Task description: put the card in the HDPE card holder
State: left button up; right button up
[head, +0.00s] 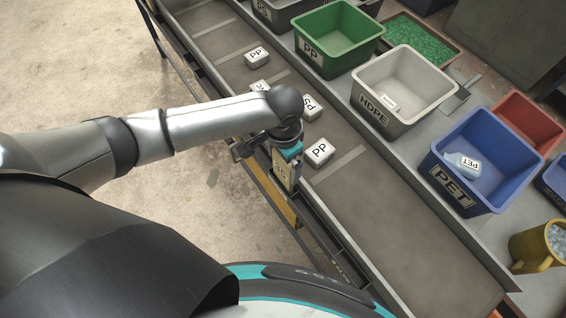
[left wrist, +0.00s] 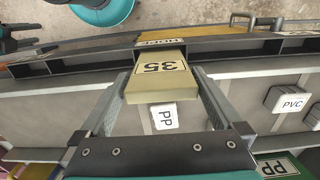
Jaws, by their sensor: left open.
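The card (left wrist: 158,85), pale yellow and marked 35, stands between the fingers of my left gripper (left wrist: 160,76) in the left wrist view. The gripper is open, with one finger at each side of the card. The card's far end meets the HDPE card holder (left wrist: 163,42) at the conveyor's side rail; how deep it sits in it I cannot tell. In the head view my left gripper (head: 284,165) points down at the near rail, and the card (head: 282,172) shows just below it.
The conveyor belt (head: 385,215) carries several white blocks, including a PP block (head: 319,152) close to my gripper. Beyond it stand a green PP bin (head: 338,38), a grey HDPE bin (head: 402,88) and a blue PET bin (head: 470,160). The near belt end is clear.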

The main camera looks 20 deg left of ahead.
pick_arm(q)
notch_tip(320, 180, up, 10)
jog(key=shift+r+p, duration=0.2)
jog(key=shift+p, duration=0.45)
pick_arm(e)
jog(key=shift+r, duration=0.75)
jog(key=shift+c, duration=0.2)
